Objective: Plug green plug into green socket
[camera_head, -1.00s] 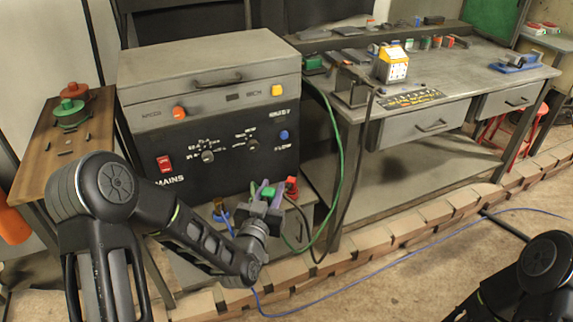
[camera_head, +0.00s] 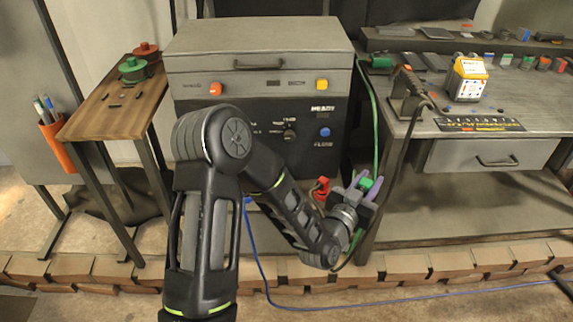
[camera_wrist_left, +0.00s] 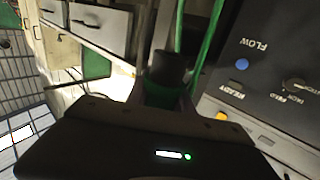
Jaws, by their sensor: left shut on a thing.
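My left gripper (camera_head: 367,188) is shut on the green plug (camera_head: 366,183), in front of the gap between the grey machine and the workbench. The plug also shows as a dark green block at the gripper in the left wrist view (camera_wrist_left: 160,95), with a dark round end beyond it. A green cable (camera_head: 375,125) hangs behind the gripper from the bench side. A green block (camera_head: 379,62) sits at the bench's left back corner; I cannot tell whether it is the green socket. My right gripper is not in view.
The grey machine (camera_head: 258,50) stands left of the workbench (camera_head: 400,135). A red connector (camera_head: 320,188) is just left of my gripper, low by the machine. A blue cable (camera_head: 420,298) lies on the floor. A wooden side table (camera_head: 118,115) stands at left.

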